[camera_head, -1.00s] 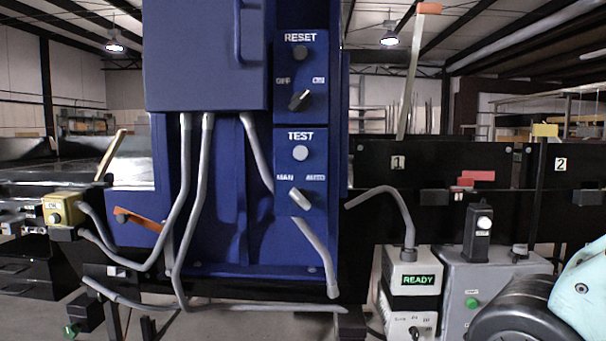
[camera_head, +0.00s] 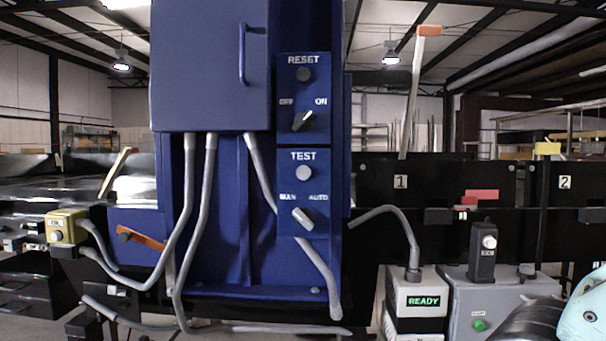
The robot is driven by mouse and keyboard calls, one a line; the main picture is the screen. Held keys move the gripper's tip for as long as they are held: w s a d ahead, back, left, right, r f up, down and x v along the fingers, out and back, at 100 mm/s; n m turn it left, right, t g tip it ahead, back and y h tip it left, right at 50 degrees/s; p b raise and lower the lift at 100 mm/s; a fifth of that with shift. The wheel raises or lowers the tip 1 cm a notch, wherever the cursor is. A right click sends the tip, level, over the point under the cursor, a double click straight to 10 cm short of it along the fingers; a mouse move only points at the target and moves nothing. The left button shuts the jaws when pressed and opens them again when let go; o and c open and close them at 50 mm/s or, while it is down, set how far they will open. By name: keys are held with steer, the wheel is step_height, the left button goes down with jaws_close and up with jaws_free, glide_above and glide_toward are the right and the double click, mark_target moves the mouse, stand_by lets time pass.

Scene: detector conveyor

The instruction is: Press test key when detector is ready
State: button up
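The blue detector cabinet (camera_head: 210,80) stands in the middle of the head view. Its TEST panel has a round pale grey test key (camera_head: 304,172) under the TEST label. Below the key is a MAN/AUTO selector (camera_head: 303,217), its pale handle tilted. Above is a RESET panel with a dark round button (camera_head: 304,74) and an OFF/ON selector (camera_head: 303,121). A grey-white box at lower right carries a display (camera_head: 423,301) reading READY in green. Part of my arm shows at the lower right edge, apart from the cabinet. My gripper is not in view.
Black conveyor sides with plates 1 (camera_head: 401,182) and 2 (camera_head: 565,182) run behind. A yellow button box (camera_head: 66,226) is at left. A grey control box (camera_head: 500,300) stands right of the READY box. Grey conduits hang around the cabinet's lower front.

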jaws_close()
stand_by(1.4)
